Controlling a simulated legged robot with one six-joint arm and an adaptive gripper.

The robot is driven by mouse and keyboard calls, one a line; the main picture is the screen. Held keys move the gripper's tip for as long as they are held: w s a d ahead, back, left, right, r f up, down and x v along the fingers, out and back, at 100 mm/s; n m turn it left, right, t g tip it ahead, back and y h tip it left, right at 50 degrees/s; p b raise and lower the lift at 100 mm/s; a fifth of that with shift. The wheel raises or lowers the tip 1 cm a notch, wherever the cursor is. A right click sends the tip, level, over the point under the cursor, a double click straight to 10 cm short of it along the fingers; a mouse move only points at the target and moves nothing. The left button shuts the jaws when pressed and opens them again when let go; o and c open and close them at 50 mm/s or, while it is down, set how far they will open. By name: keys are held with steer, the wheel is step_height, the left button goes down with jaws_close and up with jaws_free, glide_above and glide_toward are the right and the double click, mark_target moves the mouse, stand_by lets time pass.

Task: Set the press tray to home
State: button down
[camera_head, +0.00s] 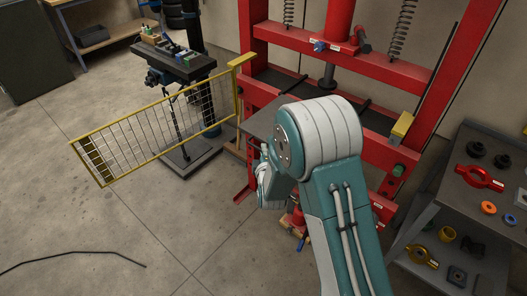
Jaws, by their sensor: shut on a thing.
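The press tray (262,120) is a flat dark grey plate in the red press frame, at its left opening. Its right part is hidden behind my arm. My gripper (264,158) is at the near edge of the tray, below my teal and white arm joint. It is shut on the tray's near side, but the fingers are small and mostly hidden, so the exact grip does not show. The press ram (327,78) hangs above, behind the arm, apart from the tray.
A yellow mesh guard (160,138) stands swung out at the left of the press. A drill press table (178,62) is behind it. A grey shelf cart (455,178) with rings and parts stands at right. A black cable (75,252) lies on the otherwise clear floor at lower left.

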steer(key=w+d, duration=0.4)
steer(key=w, duration=0.1)
steer(key=w+d, duration=0.5)
steer(key=w, duration=0.1)
steer(key=w+d, duration=0.4)
steer(key=w, duration=0.2)
steer(key=shift+w+d+f, duration=0.2)
steer(key=shift+d, duration=0.2)
steer(key=c, duration=0.7)
jaws_free()
steer(key=shift+w+d, duration=0.1)
steer(key=shift+w, duration=0.05)
steer(key=shift+r, duration=0.1)
steer(key=s, duration=0.4)
steer(key=s+d+r, duration=0.1)
steer(key=s, duration=0.6)
steer(key=shift+s+d+r, duration=0.25)
steer(key=shift+s+r, duration=0.05)
steer(key=shift+s, duration=0.05)
